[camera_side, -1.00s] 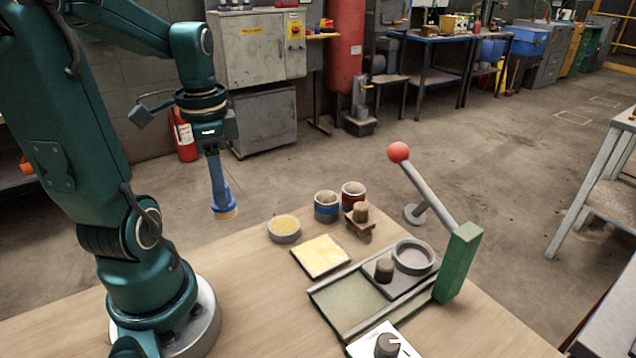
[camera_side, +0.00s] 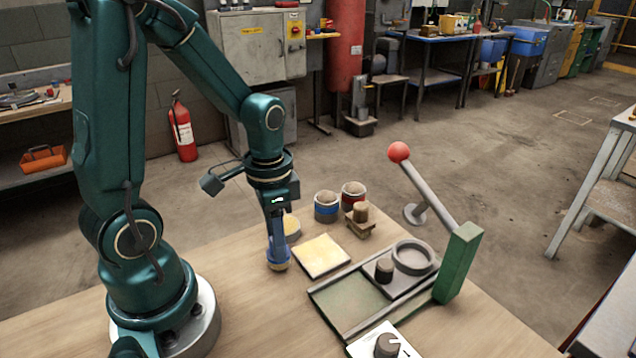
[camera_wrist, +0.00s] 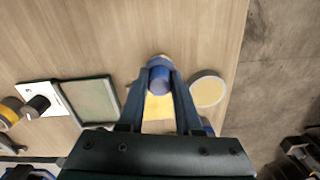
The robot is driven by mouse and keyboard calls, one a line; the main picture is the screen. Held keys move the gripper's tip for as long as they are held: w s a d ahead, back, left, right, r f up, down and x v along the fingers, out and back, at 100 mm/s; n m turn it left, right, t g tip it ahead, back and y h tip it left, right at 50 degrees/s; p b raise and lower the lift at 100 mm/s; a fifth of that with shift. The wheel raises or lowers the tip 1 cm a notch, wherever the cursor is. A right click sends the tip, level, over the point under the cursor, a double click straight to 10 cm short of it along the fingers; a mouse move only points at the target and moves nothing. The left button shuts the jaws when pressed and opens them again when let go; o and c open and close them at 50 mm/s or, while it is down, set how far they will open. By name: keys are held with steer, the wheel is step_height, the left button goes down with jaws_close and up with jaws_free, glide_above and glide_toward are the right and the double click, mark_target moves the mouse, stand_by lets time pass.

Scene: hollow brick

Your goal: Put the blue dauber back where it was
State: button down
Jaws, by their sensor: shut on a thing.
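My gripper (camera_side: 276,235) is shut on the blue dauber (camera_side: 279,258) and points straight down. The dauber is upright, with a yellowish lower end, left of the yellow square pad (camera_side: 321,256). I cannot tell whether it touches the table. In the wrist view the dauber (camera_wrist: 160,74) sits between my fingertips (camera_wrist: 159,82). A blue-banded cup (camera_side: 326,208) and a red-banded cup (camera_side: 353,190) stand at the table's back edge. The round yellow dish (camera_side: 292,226) is partly hidden behind my gripper; it shows whole in the wrist view (camera_wrist: 208,91).
A green press (camera_side: 459,262) with a red-ball lever (camera_side: 399,152) stands at the right. A small wooden piece on a stand (camera_side: 360,217) is near the cups. A white plate with a dark knob (camera_side: 387,345) lies in front. Bare wood is clear at the front left.

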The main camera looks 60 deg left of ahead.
steer(key=shift+f, duration=0.5)
steer(key=shift+f, duration=0.15)
steer(key=c, duration=0.6)
jaws_free()
step_height(320, 180, up, 12)
steer(key=s+d+r+n+t, duration=0.1)
steer(key=s+d+n+t, duration=0.1)
steer(key=d+t, duration=0.3)
steer(key=shift+s+d+r+t, duration=0.15)
steer(key=shift+s+d+t, duration=0.15)
steer(key=shift+s+d, duration=0.5)
